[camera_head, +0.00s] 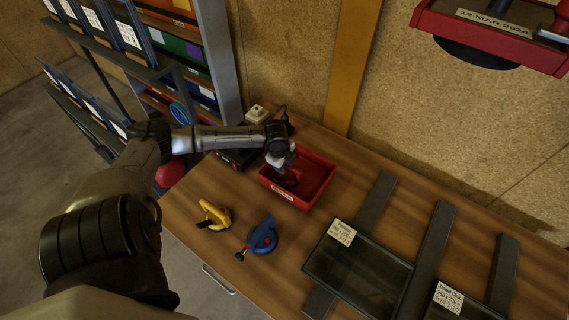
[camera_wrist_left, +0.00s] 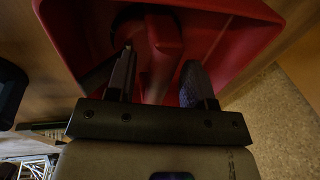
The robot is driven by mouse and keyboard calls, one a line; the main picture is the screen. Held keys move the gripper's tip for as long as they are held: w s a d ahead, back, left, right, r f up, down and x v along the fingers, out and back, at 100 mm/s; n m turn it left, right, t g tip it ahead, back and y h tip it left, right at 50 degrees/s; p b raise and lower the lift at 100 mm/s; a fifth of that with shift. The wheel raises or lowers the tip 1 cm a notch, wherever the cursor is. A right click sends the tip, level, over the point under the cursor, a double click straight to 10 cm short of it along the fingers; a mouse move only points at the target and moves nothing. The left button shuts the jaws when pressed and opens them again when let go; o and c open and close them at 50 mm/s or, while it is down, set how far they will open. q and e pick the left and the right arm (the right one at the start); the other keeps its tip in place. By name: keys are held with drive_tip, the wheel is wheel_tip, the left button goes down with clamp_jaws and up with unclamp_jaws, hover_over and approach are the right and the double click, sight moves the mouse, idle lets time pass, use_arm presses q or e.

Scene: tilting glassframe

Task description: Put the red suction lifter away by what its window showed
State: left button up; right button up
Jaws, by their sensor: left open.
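A red suction lifter (camera_head: 288,177) lies in a red tray (camera_head: 318,165) at the back of the wooden table. Its window is not readable here. My left gripper (camera_head: 284,161) points down into the tray over the lifter. In the left wrist view the open fingers (camera_wrist_left: 158,78) stand on either side of the lifter's red handle (camera_wrist_left: 163,50), with gaps beside it. The tray's red wall (camera_wrist_left: 240,35) surrounds them. The tray's front label is too small to read. My right gripper is out of view.
A yellow lifter (camera_head: 214,214) and a blue lifter (camera_head: 262,238) lie on the table (camera_head: 185,205) in front. Labelled glass panes (camera_head: 358,272) rest on dark rails at right. A red fixture (camera_head: 490,38) labelled "12 MAR 2024" overhangs top right. Shelves (camera_head: 185,50) stand behind left.

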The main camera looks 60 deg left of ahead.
sight(279, 175)
use_arm(q)
drive_tip(key=p+v, duration=0.3)
drive_tip(key=v, duration=0.8)
drive_tip(key=shift+r, duration=0.4)
